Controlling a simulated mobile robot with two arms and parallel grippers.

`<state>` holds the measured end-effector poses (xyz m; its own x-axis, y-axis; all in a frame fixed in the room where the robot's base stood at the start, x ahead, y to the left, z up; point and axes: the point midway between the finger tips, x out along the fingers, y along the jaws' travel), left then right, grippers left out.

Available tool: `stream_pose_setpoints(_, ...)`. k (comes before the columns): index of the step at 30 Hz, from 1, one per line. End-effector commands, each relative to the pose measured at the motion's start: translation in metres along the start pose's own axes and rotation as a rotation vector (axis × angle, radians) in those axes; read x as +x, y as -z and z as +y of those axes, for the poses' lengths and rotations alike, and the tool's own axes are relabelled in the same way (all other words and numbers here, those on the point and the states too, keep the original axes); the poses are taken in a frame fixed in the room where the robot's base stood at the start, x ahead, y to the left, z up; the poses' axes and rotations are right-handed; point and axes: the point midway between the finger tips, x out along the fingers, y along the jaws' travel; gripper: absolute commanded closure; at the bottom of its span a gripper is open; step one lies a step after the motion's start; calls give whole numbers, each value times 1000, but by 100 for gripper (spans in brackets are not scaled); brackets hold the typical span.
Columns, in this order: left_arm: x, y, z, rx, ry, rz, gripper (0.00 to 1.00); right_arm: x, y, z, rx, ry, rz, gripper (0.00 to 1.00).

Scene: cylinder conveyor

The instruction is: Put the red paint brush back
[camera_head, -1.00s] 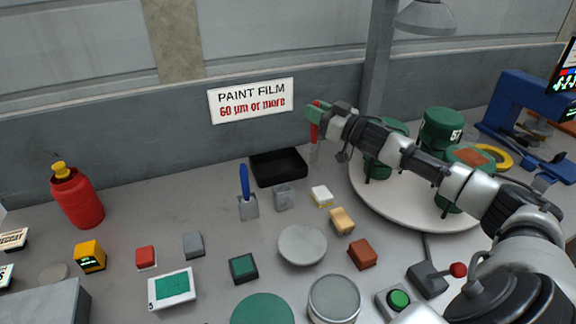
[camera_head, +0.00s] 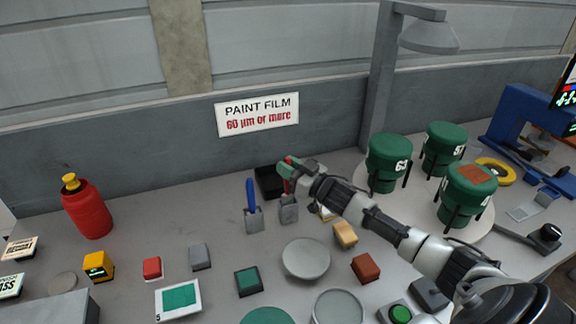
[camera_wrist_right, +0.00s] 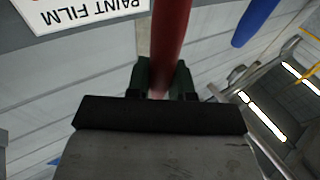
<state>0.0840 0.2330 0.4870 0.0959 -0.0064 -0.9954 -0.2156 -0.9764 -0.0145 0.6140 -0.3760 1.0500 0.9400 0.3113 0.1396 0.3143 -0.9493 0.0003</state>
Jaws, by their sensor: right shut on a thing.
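My right gripper (camera_head: 287,168) is shut on the red paint brush (camera_head: 287,187), gripping its handle near the top. The red handle also shows large in the right wrist view (camera_wrist_right: 171,40) between the fingers. The brush hangs upright over a small grey holder (camera_head: 289,211). Its lower end meets the holder in the picture; I cannot tell whether it is inside or just above. A blue brush (camera_head: 250,195) stands in a matching grey holder (camera_head: 254,222) just to the left, and its handle shows in the wrist view (camera_wrist_right: 255,22). My left gripper is not in view.
A black tray (camera_head: 267,183) sits behind the gripper. A turntable with green pots (camera_head: 388,160) stands to the right. A tan block (camera_head: 345,234), grey disc (camera_head: 306,259) and red bottle (camera_head: 88,210) are on the table. The wall sign (camera_head: 257,114) is behind.

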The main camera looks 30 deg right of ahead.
Motion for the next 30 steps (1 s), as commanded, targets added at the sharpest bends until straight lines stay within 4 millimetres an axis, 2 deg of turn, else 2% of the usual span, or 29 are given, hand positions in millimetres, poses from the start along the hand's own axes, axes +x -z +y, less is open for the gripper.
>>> stream_pose_setpoints(11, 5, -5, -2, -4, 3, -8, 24, -1, -8, 0, 1, 0, 0, 100)
stream_pose_setpoints(12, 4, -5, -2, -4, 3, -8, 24, -1, -7, 0, 1, 0, 0, 72)
stream_pose_setpoints(16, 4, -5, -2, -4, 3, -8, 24, -1, -7, 0, 1, 0, 0, 53)
stream_pose_setpoints(23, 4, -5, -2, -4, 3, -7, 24, -1, -6, 0, 1, 0, 0, 53)
stream_pose_setpoints(27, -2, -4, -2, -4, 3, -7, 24, 0, 2, 0, -1, 0, 1, 53)
stream_pose_setpoints(30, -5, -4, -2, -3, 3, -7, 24, -11, 1, 1, 2, -1, -4, 53)
